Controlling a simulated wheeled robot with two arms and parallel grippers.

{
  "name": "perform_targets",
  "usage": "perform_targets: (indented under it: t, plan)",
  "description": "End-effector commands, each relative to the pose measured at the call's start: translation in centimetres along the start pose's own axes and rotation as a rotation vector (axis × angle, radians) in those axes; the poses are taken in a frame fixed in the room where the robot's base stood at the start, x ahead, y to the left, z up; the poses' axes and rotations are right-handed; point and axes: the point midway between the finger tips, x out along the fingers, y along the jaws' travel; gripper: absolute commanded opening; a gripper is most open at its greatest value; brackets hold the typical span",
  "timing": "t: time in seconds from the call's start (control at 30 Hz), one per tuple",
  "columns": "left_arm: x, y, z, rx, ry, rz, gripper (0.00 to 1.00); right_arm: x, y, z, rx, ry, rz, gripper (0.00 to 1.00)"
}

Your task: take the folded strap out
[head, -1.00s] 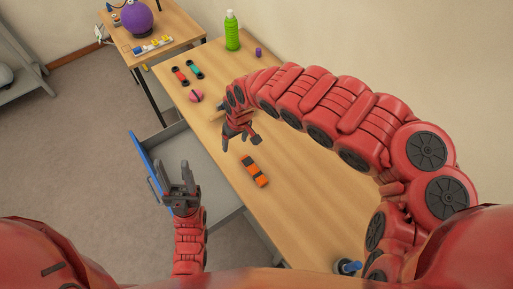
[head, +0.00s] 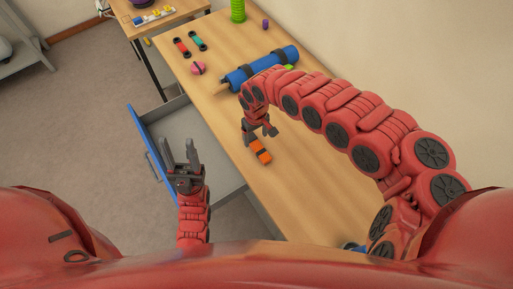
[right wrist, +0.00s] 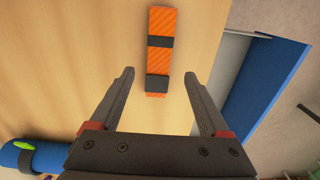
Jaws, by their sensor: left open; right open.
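The folded strap (head: 262,155), orange with dark bands, lies on the table top, to the right of the open drawer (head: 205,170). It also shows in the right wrist view (right wrist: 160,50), at the top beyond my fingertips. My right gripper (head: 259,134) is open and empty just above the strap. My left gripper (head: 179,148) is open and empty, pointing up near the drawer's blue front. The visible part of the drawer's inside looks empty; my left gripper hides some of it.
A blue roll (head: 265,68) lies across the table behind my right arm. A pink ball (head: 198,68), red and teal dumbbell-shaped items (head: 198,41), a green bottle (head: 238,10) and a small purple object (head: 265,25) stand farther back.

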Motion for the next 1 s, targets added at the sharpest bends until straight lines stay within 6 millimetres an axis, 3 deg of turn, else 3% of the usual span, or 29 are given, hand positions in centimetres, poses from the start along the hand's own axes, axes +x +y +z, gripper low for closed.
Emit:
perform_targets:
  t: [0.4,0.73,0.77,1.0]
  plan:
    - [1.8,-0.1,-0.3,0.0,0.0,0.0,0.5,4.3,0.0,0.2,0.0,0.002,-0.004,0.8]
    - [1.8,-0.1,-0.3,0.0,0.0,0.0,0.5,5.1,0.2,0.2,0.0,0.002,-0.001,0.8]
    - [1.8,-0.1,-0.3,0.0,0.0,0.0,0.5,5.1,0.2,0.2,0.0,0.002,-0.001,0.78]
    - [1.8,-0.1,-0.3,0.0,0.0,0.0,0.5,5.1,0.2,0.2,0.0,0.002,-0.001,0.35]
